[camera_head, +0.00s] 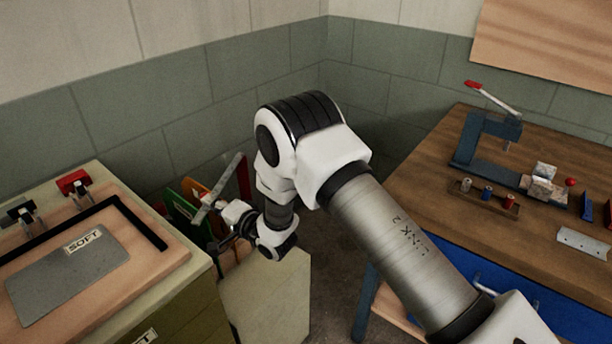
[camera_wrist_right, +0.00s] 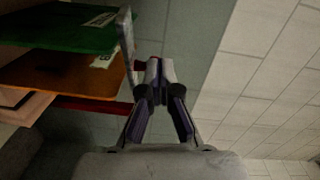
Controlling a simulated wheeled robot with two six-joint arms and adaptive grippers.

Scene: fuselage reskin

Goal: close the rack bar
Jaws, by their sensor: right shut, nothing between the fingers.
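The rack bar (camera_head: 219,187) is a thin grey bar slanting up to the right, in front of the rack's coloured panels. In the right wrist view the bar (camera_wrist_right: 126,38) stands just left of my fingertips; I cannot tell whether they touch it. The rack holds a green panel (camera_wrist_right: 60,35) and an orange panel (camera_wrist_right: 65,72). A red rack part (camera_wrist_right: 92,104) shows below them. My left gripper is out of view.
A cabinet at left carries a wooden board with a grey sheet (camera_head: 67,275) marked SOFT and clamps, one red (camera_head: 73,182). A wooden workbench (camera_head: 432,168) at right bears a lever press (camera_head: 487,135) and small parts. Dark floor (camera_head: 335,262) lies between them.

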